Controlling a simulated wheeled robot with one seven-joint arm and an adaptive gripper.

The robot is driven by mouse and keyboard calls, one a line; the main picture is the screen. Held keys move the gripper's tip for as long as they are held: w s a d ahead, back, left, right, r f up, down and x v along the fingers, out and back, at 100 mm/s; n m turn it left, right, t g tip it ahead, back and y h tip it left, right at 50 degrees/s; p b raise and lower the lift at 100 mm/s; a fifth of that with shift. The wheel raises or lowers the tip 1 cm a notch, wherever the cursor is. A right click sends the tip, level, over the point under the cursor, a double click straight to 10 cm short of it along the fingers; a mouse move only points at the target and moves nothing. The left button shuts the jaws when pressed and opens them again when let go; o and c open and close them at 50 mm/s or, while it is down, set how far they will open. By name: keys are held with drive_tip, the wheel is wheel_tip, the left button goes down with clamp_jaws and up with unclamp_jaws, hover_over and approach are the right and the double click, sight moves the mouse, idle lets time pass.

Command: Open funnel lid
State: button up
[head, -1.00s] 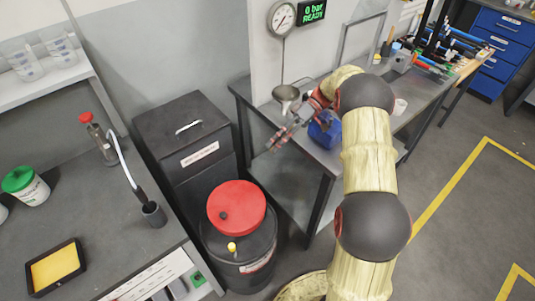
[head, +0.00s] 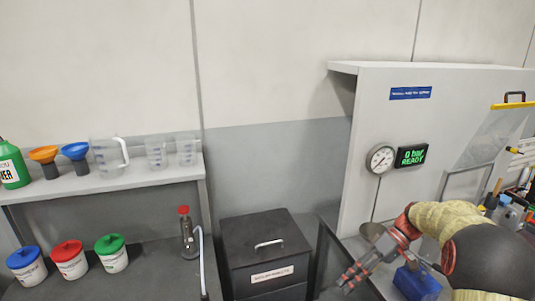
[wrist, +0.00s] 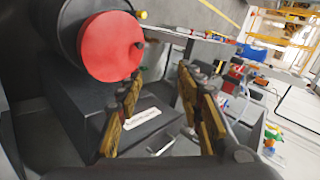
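The round red funnel lid (wrist: 112,47) lies flat and closed over the top of a black drum (wrist: 70,22) in the wrist view. A small dark knob (wrist: 138,46) is near its edge, and a yellow knob (wrist: 142,14) is on the drum beside it. The drum and lid are out of the head view. My gripper (wrist: 160,78) is open and empty, its fingers apart, with the lid beyond them to the upper left and not touched. In the head view my gripper (head: 355,276) hangs near the bench's left end.
A black lidded bin (head: 262,248) stands between the left counter and the bench; it also shows below the lid in the wrist view (wrist: 85,125). A blue object (head: 416,284) is by my arm. Several tubs and a red-capped bottle (head: 188,235) stand on the left counter.

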drive_tip(key=s+a+r+m+t+h, duration=0.3)
drive_tip(key=s+a+r+h, duration=0.3)
drive_tip(key=s+r, duration=0.45)
drive_tip(key=s+m+t+h, duration=0.3)
drive_tip(key=s+t, duration=0.2)
drive_tip(key=s, duration=0.9)
drive_tip(key=shift+s+t, duration=0.15)
drive_tip(key=shift+t, duration=0.25)
drive_tip(key=shift+r, duration=0.1)
